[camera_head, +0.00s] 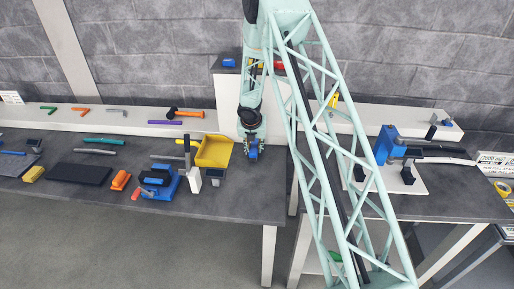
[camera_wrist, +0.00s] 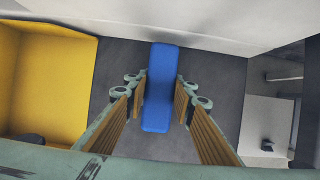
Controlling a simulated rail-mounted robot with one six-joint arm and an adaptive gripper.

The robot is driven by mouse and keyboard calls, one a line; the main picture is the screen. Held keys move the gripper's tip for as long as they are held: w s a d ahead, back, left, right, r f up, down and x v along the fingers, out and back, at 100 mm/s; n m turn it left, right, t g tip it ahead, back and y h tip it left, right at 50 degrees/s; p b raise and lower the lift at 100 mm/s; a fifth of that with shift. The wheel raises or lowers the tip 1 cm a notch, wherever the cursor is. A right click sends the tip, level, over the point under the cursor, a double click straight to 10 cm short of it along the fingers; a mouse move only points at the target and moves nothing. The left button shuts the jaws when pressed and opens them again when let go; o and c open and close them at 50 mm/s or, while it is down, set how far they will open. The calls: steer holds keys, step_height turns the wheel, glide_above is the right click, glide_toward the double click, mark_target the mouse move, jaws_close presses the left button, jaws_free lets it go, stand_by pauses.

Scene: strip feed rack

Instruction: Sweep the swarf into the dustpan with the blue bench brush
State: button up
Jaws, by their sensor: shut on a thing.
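My gripper (camera_head: 253,152) is low over the right end of the left bench. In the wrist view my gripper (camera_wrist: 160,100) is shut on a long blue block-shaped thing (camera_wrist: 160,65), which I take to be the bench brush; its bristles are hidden. A little blue also shows between the fingers in the head view. A yellow open tray (camera_head: 214,151) stands just left of my gripper, and its inside shows in the wrist view (camera_wrist: 65,75). I cannot tell whether it is the dustpan. I cannot make out the swarf.
A blue vise (camera_head: 160,182) and a white-headed mallet (camera_head: 194,180) stand left of the tray. A dark flat plate (camera_head: 80,173) lies further left. A raised white shelf (camera_head: 100,119) with tools runs along the back. A white board with a blue fixture (camera_head: 385,145) stands on the right bench.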

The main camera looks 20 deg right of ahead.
steer(key=shift+w+a, duration=0.3)
steer(key=shift+a, duration=0.25)
steer(key=shift+a+p, duration=0.15)
steer(key=shift+p, duration=0.15)
steer(key=shift+w+a+f+p, duration=0.1)
steer(key=shift+w+a+p, duration=0.4)
steer(key=shift+a, duration=0.3)
steer(key=shift+w+a+f+p, duration=0.1)
steer(key=shift+w+a+p, duration=0.3)
steer(key=shift+a, duration=0.4)
steer(key=shift+a, duration=0.1)
steer(key=shift+w+a+r+p, duration=0.1)
steer(key=shift+w+a+p, duration=0.45)
steer(key=shift+a+p, duration=0.25)
steer(key=shift+w+a+r+p, duration=0.1)
steer(key=shift+w+a+p, duration=0.45)
steer(key=shift+a, duration=0.3)
steer(key=shift+a, duration=0.1)
steer(key=shift+w+a+r+p, duration=0.15)
steer(key=shift+w+a+p, duration=0.3)
steer(key=shift+p, duration=0.2)
steer(key=shift+w+a, duration=0.1)
steer(key=shift+a, duration=0.2)
